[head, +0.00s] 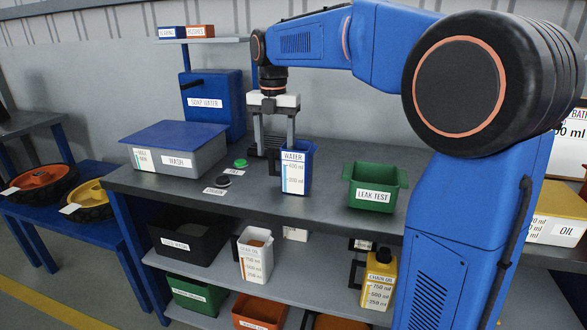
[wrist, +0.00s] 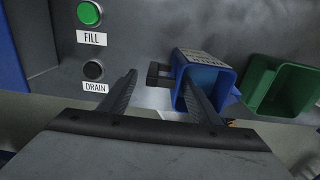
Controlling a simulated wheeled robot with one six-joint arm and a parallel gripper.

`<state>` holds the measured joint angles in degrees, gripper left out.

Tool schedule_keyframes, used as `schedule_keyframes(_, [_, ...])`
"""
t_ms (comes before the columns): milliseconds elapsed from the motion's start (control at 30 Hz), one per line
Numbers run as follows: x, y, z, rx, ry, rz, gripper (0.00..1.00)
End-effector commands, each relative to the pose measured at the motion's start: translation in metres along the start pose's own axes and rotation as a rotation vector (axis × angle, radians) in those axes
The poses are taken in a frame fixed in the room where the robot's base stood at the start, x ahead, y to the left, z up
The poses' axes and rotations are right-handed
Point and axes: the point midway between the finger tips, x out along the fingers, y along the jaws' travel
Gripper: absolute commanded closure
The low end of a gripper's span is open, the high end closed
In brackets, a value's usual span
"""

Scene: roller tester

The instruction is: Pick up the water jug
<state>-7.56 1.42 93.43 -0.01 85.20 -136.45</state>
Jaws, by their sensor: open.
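The water jug (head: 303,178) is blue with a white WATER label and scale. It stands upright on the grey bench top, its dark handle (head: 273,163) pointing left. My gripper (head: 276,146) is open and points down at the jug's left part. In the wrist view, the jug (wrist: 226,82) shows its open top, and its handle (wrist: 153,75) lies between the fingers of my gripper (wrist: 160,74). The right finger overlaps the jug's opening; I cannot tell whether it is inside. The left finger is left of the handle. Nothing is held.
The green LEAK TEST bin (head: 373,194) stands right of the jug. The green FILL button (head: 240,163) and black DRAIN button (head: 223,181) are to its left. The grey WASH tank (head: 197,158) and blue SOAP WATER tank (head: 220,118) stand farther left. A shelf below holds containers.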

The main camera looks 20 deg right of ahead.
Motion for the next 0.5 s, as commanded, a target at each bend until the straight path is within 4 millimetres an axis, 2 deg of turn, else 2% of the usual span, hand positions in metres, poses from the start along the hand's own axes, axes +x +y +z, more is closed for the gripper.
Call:
schedule_keyframes(167, [0.009,0.000,0.001,0.000,-0.001,0.001,0.43])
schedule_keyframes(500, [0.050,-0.002,0.004,0.000,0.001,-0.001,0.43])
